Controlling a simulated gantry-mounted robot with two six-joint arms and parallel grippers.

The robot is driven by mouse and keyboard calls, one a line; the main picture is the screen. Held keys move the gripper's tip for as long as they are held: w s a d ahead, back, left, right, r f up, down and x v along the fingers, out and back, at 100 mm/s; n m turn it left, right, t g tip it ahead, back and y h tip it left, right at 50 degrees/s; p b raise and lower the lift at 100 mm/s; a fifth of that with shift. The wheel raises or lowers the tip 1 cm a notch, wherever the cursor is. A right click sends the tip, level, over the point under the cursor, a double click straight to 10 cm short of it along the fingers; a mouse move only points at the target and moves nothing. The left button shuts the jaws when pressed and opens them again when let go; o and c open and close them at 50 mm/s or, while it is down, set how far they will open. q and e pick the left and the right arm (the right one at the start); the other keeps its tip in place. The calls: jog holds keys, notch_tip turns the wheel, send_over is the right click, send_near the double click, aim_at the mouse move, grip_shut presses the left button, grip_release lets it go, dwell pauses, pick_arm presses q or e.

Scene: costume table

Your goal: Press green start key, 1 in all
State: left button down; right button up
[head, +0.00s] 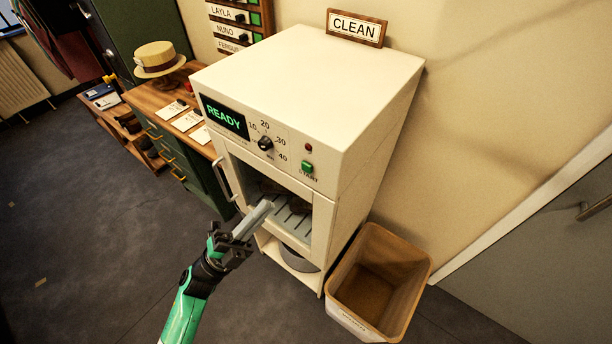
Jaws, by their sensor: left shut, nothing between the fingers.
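The green start key (307,167) is a small green square button at the right of the front panel on a cream cabinet machine (310,75). The word START is under it. A green READY display (224,117) and a black dial (265,143) with numbers are to its left. My left gripper (262,210) is shut and empty, in front of the machine's glass door, below and left of the key. It appears apart from the key. My right gripper is not in view.
An open wooden bin (378,284) stands on the floor right of the machine. The door handle (222,180) juts out at the front left. A green cabinet (172,150) with a straw hat (158,58) on top is at left. A CLEAN sign (357,27) is behind.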

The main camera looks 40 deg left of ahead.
pick_arm(q)
jog(key=shift+w, duration=0.1)
jog(key=b, duration=0.3)
send_near(307, 167)
notch_tip(307, 167, up, 4)
jog(key=w+d, duration=0.2)
jog(key=shift+w+a+r+b, duration=0.25)
jog(key=shift+w+r+b, duration=0.05)
jog(key=shift+w+r, duration=0.15)
dwell(1.5)
jog(key=shift+w, duration=0.4)
